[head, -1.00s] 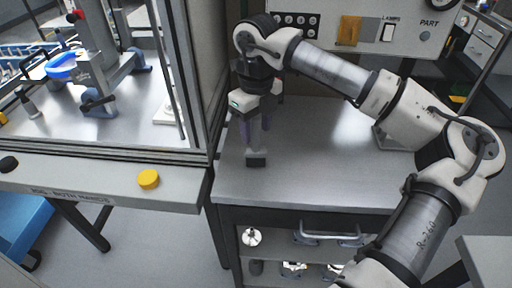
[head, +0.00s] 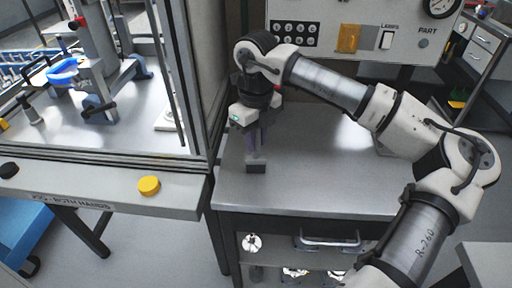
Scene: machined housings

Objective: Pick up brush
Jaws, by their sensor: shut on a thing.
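The brush (head: 257,167) shows as a small dark block with a paler upper part, at the left front of the grey metal bench top (head: 320,185). My gripper (head: 257,147) points down over it, with its purple-tinted fingers close together. It is shut on the brush's upper part. The fingers hide much of that part. The dark lower end is at the bench surface; I cannot tell whether it touches or is just above it.
A glazed machine enclosure stands close on the left, with a yellow button (head: 149,185) on its front ledge. A panel with black knobs (head: 295,34) rises behind the bench. The bench top right of my gripper is mostly clear. A shelf below holds metal parts.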

